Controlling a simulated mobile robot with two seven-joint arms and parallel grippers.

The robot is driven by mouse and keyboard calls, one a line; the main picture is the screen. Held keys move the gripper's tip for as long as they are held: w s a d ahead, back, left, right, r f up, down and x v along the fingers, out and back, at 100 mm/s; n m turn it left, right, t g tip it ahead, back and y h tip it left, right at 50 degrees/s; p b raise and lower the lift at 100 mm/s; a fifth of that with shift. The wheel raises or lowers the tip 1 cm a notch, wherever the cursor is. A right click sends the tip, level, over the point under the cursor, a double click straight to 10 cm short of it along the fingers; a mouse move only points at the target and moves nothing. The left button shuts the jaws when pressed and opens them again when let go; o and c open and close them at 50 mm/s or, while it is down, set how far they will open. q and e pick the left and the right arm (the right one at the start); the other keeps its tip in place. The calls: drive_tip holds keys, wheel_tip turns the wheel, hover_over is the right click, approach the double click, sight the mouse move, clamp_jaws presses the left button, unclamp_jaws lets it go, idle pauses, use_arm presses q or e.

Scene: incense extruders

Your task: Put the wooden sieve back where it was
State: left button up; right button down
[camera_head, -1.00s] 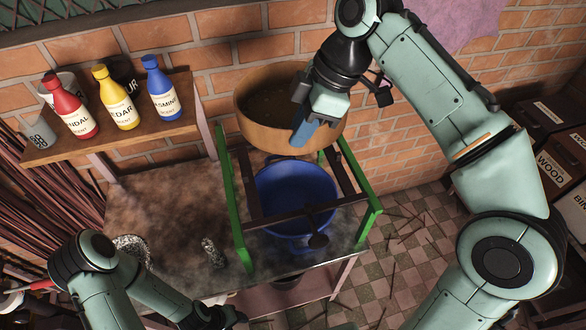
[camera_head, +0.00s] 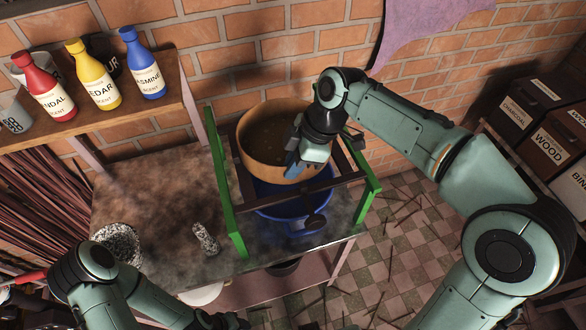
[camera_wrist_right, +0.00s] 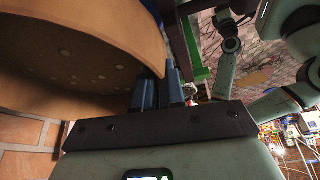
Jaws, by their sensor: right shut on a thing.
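The wooden sieve (camera_head: 262,160), a round light-brown tub, is over the blue pot (camera_head: 292,222) and the green-sided stand (camera_head: 228,195), covering the pot's back part. Its near wall is held by my right gripper (camera_head: 294,168). In the right wrist view, the sieve's perforated underside (camera_wrist_right: 75,55) shows, with the blue fingers (camera_wrist_right: 158,88) shut at its rim. I cannot tell whether the sieve touches the stand's dark rails. My left gripper (camera_head: 226,320) is at the bottom edge, partly cut off, away from the sieve; its jaws are unclear.
A shelf (camera_head: 95,128) with red, yellow and blue bottles is at the left. The worktable (camera_head: 150,200) carries a speckled bowl (camera_head: 118,243) and a small speckled cylinder (camera_head: 206,238). Labelled boxes (camera_head: 553,145) stand at the right. The brick wall closes the back.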

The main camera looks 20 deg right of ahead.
drive_tip(key=shift+f, duration=0.7)
drive_tip(key=c, duration=1.2)
unclamp_jaws()
drive_tip(key=shift+f, duration=0.15)
use_arm(q)
drive_tip(key=shift+w+r+p, duration=0.85)
drive_tip(key=shift+w+r, duration=0.05)
drive_tip(key=shift+r, duration=0.2)
use_arm(e)
drive_tip(key=v, duration=1.3)
drive_tip(key=shift+d, duration=0.2)
